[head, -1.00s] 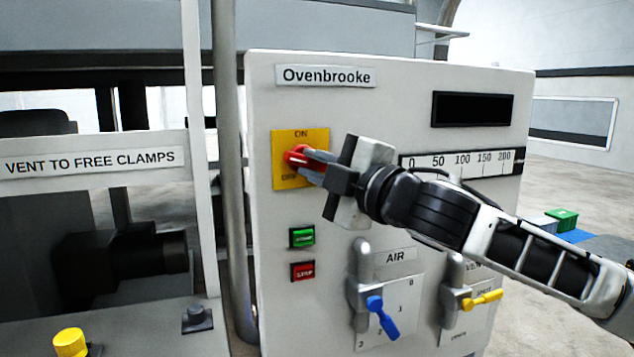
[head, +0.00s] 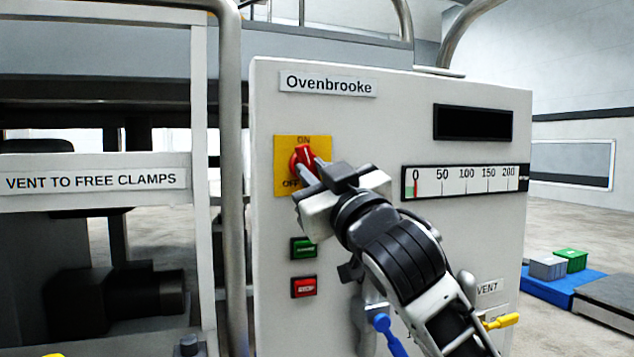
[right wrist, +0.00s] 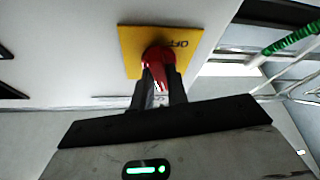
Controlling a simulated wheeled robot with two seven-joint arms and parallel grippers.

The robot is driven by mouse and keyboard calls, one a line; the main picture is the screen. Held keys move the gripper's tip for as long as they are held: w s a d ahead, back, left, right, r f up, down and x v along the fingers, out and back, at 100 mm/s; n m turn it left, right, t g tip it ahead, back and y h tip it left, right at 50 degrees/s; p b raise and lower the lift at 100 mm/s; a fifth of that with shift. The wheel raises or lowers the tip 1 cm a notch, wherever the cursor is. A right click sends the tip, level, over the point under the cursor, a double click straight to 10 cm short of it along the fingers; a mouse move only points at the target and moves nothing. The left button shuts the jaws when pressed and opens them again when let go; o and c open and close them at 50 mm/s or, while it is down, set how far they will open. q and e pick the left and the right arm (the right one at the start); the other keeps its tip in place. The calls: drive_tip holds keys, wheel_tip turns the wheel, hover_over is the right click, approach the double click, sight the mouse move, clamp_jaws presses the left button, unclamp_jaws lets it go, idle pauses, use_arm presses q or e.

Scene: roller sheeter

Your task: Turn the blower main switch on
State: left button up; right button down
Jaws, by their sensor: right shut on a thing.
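The blower main switch is a red rotary knob (head: 303,158) on a yellow plate (head: 283,181) marked ON at the top and OFF at the lower left. The knob's visible upper part points up, close to the ON mark. My right gripper (head: 308,172) is shut on the knob from the lower right, and its fingers hide part of it. In the right wrist view, both fingertips (right wrist: 160,92) hold the red knob (right wrist: 157,58) against the yellow plate (right wrist: 130,50). My left gripper is not in view.
Below the switch are a green button (head: 303,248) and a red stop button (head: 303,287). My right arm covers much of the lower panel, near a blue lever (head: 386,330) and a yellow lever (head: 502,321). A scale gauge (head: 464,181) is at right. A metal post (head: 231,200) stands left.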

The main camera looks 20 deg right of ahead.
drive_tip(key=shift+a+m+h, duration=0.1)
drive_tip(key=shift+m+h, duration=0.45)
drive_tip(key=shift+m, duration=0.7)
drive_tip(key=shift+a+m+h, duration=0.1)
drive_tip(key=shift+m+h, duration=0.45)
drive_tip(key=shift+m, duration=1.1)
drive_tip(key=c, duration=1.4)
unclamp_jaws()
